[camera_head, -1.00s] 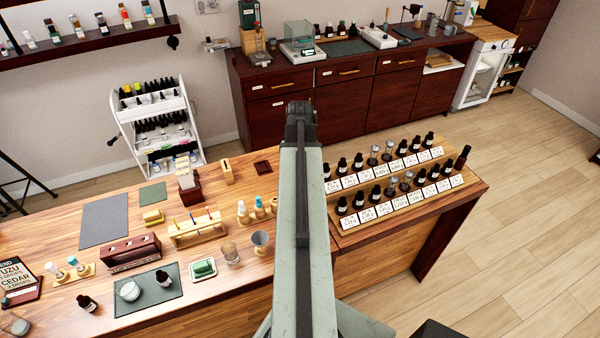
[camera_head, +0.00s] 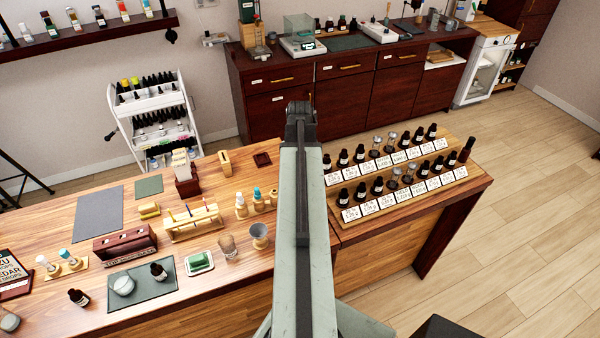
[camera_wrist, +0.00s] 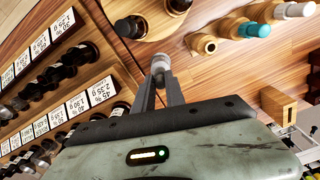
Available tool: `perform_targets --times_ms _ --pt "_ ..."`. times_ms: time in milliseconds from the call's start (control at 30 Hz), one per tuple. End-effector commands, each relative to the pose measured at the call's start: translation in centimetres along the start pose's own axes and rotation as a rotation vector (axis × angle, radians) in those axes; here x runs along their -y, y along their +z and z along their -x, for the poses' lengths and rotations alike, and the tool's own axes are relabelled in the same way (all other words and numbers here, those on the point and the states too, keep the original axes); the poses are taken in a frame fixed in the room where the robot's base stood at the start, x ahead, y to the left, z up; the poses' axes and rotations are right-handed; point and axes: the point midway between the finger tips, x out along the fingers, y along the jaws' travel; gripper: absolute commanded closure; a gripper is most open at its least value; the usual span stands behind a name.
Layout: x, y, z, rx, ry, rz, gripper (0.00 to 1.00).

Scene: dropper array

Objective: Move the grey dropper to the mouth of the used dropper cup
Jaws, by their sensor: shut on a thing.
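In the wrist view, my gripper (camera_wrist: 166,92) is shut on the grey dropper (camera_wrist: 160,66), whose pale grey top shows between the fingertips. Its lower part is hidden. In the head view my arm covers the gripper and dropper. A grey flared cup (camera_head: 259,235) stands on the wooden bench left of my arm, beside a clear glass (camera_head: 228,246). The grey cup may be the used dropper cup, but I see no label that settles it. I cannot make out either cup in the wrist view.
Teal-topped (camera_wrist: 250,30) and white-topped (camera_wrist: 292,10) droppers stand in wooden holders; an empty-looking holder (camera_wrist: 205,45) is nearer the gripper. A round wooden stand (camera_wrist: 148,8) bears dark bottles. A rack of labelled dark bottles (camera_head: 400,184) lies right of my arm.

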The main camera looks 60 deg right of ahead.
Motion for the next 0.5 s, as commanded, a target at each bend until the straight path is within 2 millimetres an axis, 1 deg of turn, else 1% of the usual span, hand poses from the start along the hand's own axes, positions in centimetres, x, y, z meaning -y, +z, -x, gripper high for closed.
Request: perform_targets --times_ms 33,100,267,300,333,367,500 --pt "-0.01 0.00 -0.59 0.000 0.000 0.000 0.96" --pt "-0.01 0.00 -0.94 0.000 0.000 0.000 0.96" --pt "-0.02 0.01 -0.66 0.000 0.000 0.000 0.96" --pt "-0.02 0.00 -0.66 0.000 0.000 0.000 0.74" --pt "-0.02 0.00 -0.66 0.000 0.000 0.000 0.65" --pt "-0.02 0.00 -0.66 0.000 0.000 0.000 0.59" --pt "-0.03 0.00 -0.66 0.000 0.000 0.000 0.59"
